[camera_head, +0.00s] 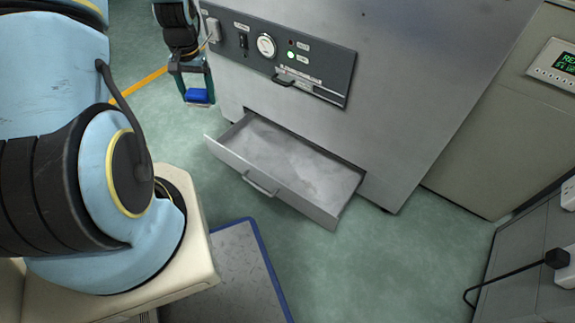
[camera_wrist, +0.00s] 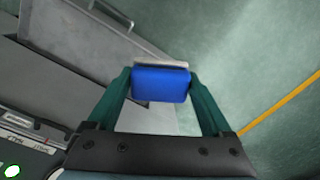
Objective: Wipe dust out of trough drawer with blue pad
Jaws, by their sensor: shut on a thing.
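The trough drawer (camera_head: 290,160) is pulled out at the foot of the grey machine, with greyish dusty patches on its floor. Its front carries a bar handle (camera_head: 260,185). My gripper (camera_head: 197,92) is shut on the blue pad (camera_head: 198,97), above and to the left of the drawer's left end in the head view. In the wrist view the blue pad (camera_wrist: 160,84) sits between the two green fingers of my gripper (camera_wrist: 160,88), with a pale strip along its far edge. Part of the drawer (camera_wrist: 75,45) shows behind it at the left.
The machine (camera_head: 330,60) has a dark control panel (camera_head: 285,55) with a dial and lights above the drawer. A blue-edged grey mat (camera_head: 240,265) lies in front. A grey cabinet with a black cable (camera_head: 500,283) stands at the right. Green floor is clear around the drawer.

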